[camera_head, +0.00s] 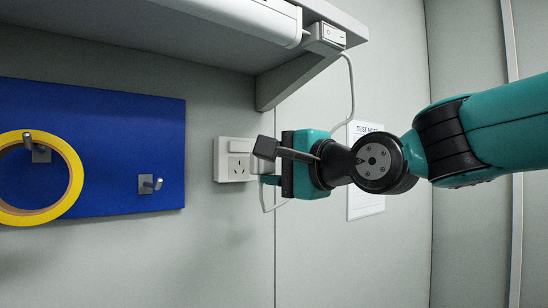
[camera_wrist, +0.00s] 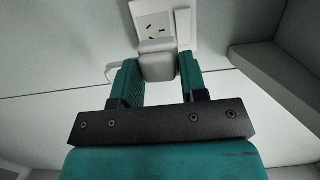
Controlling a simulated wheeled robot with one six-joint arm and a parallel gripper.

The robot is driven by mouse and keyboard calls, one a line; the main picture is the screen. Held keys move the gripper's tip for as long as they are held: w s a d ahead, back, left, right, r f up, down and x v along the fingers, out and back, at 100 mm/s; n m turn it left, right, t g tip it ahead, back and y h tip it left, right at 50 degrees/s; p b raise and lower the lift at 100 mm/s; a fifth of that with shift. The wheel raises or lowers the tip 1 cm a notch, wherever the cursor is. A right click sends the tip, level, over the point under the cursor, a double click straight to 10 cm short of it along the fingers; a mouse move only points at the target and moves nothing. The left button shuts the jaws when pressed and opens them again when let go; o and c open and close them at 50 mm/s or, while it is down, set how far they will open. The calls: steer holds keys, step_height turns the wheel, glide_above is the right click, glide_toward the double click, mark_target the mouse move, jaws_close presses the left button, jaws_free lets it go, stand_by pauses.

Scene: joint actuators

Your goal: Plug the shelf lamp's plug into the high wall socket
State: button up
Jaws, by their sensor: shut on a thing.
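My gripper (camera_head: 270,172) is at the right side of the white wall socket (camera_head: 236,172) in the head view. In the wrist view its two teal fingers (camera_wrist: 158,78) are closed on the pale grey plug (camera_wrist: 157,62). The plug is in front of the socket (camera_wrist: 151,22), whose slots show beyond it, so it appears not seated in them. The exact gap is unclear. In the head view the gripper hides the plug. The white cord (camera_head: 352,92) hangs from the switch box (camera_head: 325,39) of the shelf lamp (camera_head: 240,13) and loops below the gripper.
The grey shelf (camera_head: 300,78) with its bracket overhangs the socket; it also shows at the right of the wrist view (camera_wrist: 290,75). A blue board (camera_head: 110,125) with hooks and a yellow ring (camera_head: 72,185) is on the left. A paper notice (camera_head: 365,202) is behind my arm.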

steer(key=shift+d+f+p+x, duration=0.15)
steer(key=shift+p+x, duration=0.3)
steer(key=shift+x, duration=1.05)
steer(key=shift+d+f+p+x, duration=0.1)
steer(key=shift+f+p+x, duration=0.25)
steer(key=shift+x, duration=1.1)
steer(key=shift+w+r, duration=0.1)
steer(key=shift+w, duration=0.1)
steer(key=o, duration=1)
